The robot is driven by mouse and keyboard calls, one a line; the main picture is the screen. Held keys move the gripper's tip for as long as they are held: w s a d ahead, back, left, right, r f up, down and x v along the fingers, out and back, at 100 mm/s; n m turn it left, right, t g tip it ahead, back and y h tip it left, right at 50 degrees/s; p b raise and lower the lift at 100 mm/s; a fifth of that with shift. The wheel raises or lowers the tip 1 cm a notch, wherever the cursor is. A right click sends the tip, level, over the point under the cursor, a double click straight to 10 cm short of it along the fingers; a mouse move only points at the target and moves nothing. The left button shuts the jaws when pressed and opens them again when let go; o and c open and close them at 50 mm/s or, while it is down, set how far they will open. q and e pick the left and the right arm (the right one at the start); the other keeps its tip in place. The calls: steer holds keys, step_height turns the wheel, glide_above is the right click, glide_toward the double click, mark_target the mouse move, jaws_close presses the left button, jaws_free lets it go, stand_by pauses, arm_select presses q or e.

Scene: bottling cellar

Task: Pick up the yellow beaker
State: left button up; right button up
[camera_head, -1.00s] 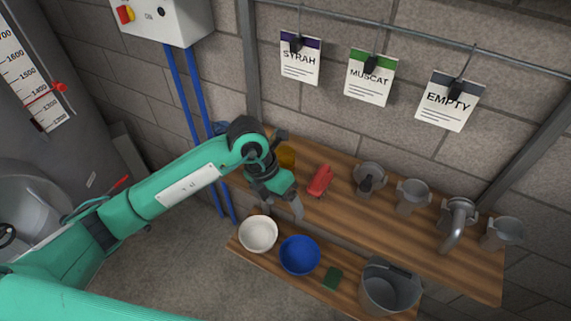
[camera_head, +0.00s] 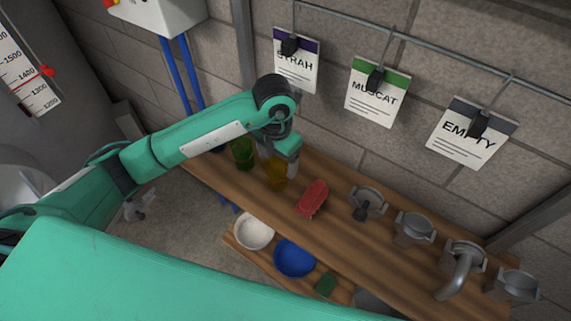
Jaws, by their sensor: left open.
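The yellow beaker (camera_head: 275,179) stands on the upper wooden shelf (camera_head: 340,230), left of the red brush-like object. My left gripper (camera_head: 279,164) points down at the beaker, with its fingers open near the beaker's upper part. The hand and fingers hide part of the beaker. I cannot tell whether the fingers touch it. My right gripper is out of the picture.
A green beaker (camera_head: 242,153) stands just left of the yellow one. A red brush-like object (camera_head: 312,198) lies to its right, then several grey metal fittings (camera_head: 413,229). A white bowl (camera_head: 254,231) and a blue bowl (camera_head: 294,258) sit on the lower shelf.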

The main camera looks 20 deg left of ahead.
mark_target(276, 169)
arm_select(q)
steer(key=shift+f, duration=0.25)
steer(key=f, duration=0.1)
steer(key=f+p, duration=0.2)
steer(key=shift+s+a, duration=0.1)
steer(key=shift+s, duration=0.15)
step_height(276, 169, down, 4)
steer(key=shift+r+p, duration=0.15)
steer(key=shift+p, duration=0.7)
steer(key=shift+w, duration=0.1)
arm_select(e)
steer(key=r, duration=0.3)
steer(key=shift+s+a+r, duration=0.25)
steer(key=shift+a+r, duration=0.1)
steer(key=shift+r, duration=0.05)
arm_select(q)
steer(key=shift+c, duration=1)
steer(key=c, duration=0.8)
steer(key=shift+c, duration=0.2)
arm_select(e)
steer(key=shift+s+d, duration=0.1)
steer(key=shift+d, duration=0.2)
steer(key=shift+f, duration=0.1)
